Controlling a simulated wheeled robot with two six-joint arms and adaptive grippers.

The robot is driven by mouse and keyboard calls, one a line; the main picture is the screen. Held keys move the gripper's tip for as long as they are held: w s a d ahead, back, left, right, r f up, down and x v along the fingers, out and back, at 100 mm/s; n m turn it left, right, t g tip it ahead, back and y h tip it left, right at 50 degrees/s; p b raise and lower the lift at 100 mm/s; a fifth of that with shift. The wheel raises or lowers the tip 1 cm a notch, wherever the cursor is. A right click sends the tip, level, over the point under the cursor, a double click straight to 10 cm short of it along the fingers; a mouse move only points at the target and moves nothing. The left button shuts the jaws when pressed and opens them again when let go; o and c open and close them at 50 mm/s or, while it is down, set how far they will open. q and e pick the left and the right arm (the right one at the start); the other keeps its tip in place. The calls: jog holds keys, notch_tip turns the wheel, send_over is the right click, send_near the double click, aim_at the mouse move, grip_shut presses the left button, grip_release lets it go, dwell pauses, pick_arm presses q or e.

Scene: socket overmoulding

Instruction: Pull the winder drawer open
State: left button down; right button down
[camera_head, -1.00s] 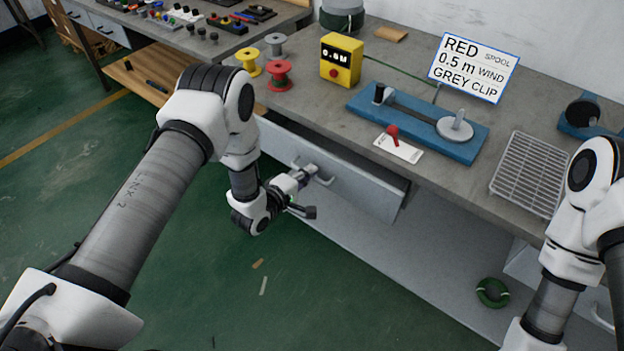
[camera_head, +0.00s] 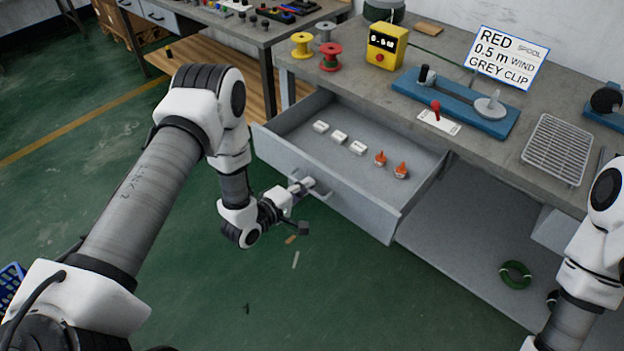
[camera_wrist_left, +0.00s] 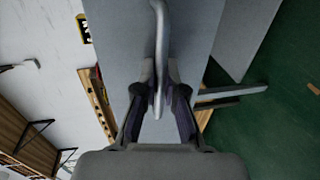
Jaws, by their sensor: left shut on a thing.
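The winder drawer (camera_head: 350,187) is a grey drawer under the workbench, pulled well out, with its inside showing. Several white pieces (camera_head: 340,137) and two orange-topped pieces (camera_head: 400,171) lie in it. My left gripper (camera_head: 303,187) is at the drawer's front, shut on the drawer handle (camera_head: 322,191). In the left wrist view the handle (camera_wrist_left: 160,50) runs as a grey bar down between the fingertips (camera_wrist_left: 159,92) of that gripper. My right arm shows at the right edge of the head view, but its gripper is out of view.
A blue winder (camera_head: 455,103), a yellow length counter (camera_head: 386,47), a red spool (camera_head: 330,57), a yellow spool (camera_head: 302,46) and a wire rack (camera_head: 557,150) stand on the bench top. A green coil (camera_head: 515,275) lies on the lower shelf. The floor before the drawer is clear apart from small scraps.

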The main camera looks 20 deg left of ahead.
pick_arm(q)
jog(key=shift+s+a, duration=0.1)
jog(key=shift+s, duration=0.2)
jog(key=c, duration=1.2)
grip_release()
jog(key=shift+c, duration=0.2)
jog(key=v, duration=1.2)
